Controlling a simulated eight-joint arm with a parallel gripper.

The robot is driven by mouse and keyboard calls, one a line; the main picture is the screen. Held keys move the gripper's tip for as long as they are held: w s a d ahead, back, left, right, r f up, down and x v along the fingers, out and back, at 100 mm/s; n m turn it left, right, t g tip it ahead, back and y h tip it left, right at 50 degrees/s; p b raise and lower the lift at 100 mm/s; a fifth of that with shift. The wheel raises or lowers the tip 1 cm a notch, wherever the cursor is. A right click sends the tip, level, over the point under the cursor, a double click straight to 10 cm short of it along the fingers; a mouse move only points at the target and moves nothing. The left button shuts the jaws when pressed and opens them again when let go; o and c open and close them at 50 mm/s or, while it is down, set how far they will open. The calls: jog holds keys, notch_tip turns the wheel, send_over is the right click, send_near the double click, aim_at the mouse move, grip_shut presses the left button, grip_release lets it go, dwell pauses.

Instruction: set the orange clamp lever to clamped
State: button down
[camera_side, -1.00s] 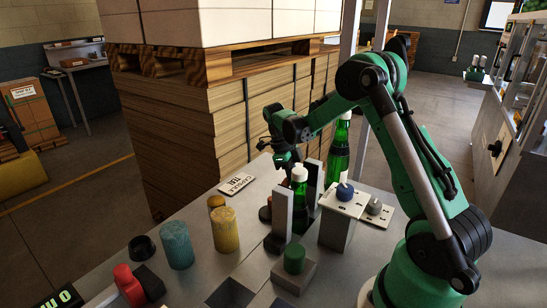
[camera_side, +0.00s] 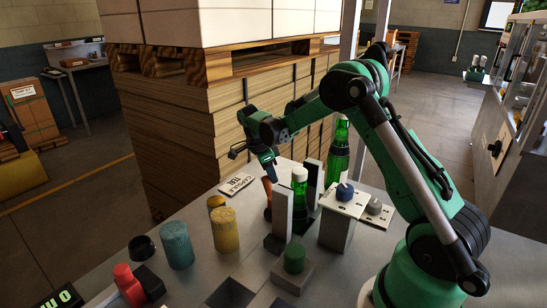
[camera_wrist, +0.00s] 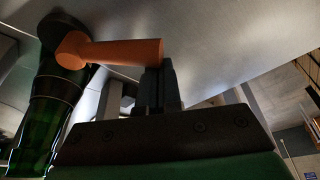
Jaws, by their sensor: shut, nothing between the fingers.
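The orange clamp lever (camera_side: 267,188) stands behind and left of the front green bottle (camera_side: 299,189) in the side view, leaning slightly. In the wrist view the lever (camera_wrist: 122,51) runs from a round dark pivot at upper left to my gripper's fingertips. My gripper (camera_side: 268,168) is shut and empty, just above the lever's upper end in the side view. In the wrist view my gripper's fingers (camera_wrist: 166,85) lie at the lever's free end; I cannot tell whether they touch. The green bottle (camera_wrist: 42,118) shows at the left there.
Grey upright plates (camera_side: 282,212) flank the front bottle, and a second green bottle (camera_side: 338,155) stands behind. A post with a blue knob (camera_side: 344,191) is to the right. Teal (camera_side: 177,244) and yellow (camera_side: 224,229) cylinders stand at front left. A label plate (camera_side: 236,184) lies at left.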

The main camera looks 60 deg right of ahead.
jog(key=n, duration=0.1)
jog(key=w+a+n, duration=0.1)
jog(key=n, duration=0.1)
jog(key=shift+w+a+t+h, duration=0.2)
jog(key=shift+t+h, duration=0.1)
jog(key=shift+t, duration=0.1)
jog(key=n, duration=0.1)
jog(key=w+a+n+t, duration=0.1)
jog(key=n, duration=0.1)
jog(key=shift+a, duration=0.3)
jog(key=shift+w+a+n, duration=0.15)
jog(key=shift+a+n, duration=0.2)
jog(key=shift+n, duration=0.25)
jog(key=shift+a, duration=0.25)
jog(key=shift+w+a, duration=0.1)
jog(key=shift+a, duration=0.05)
jog(key=shift+r, duration=0.1)
jog(key=v, duration=1)
jog(key=shift+s, duration=0.25)
jog(key=shift+a, duration=0.1)
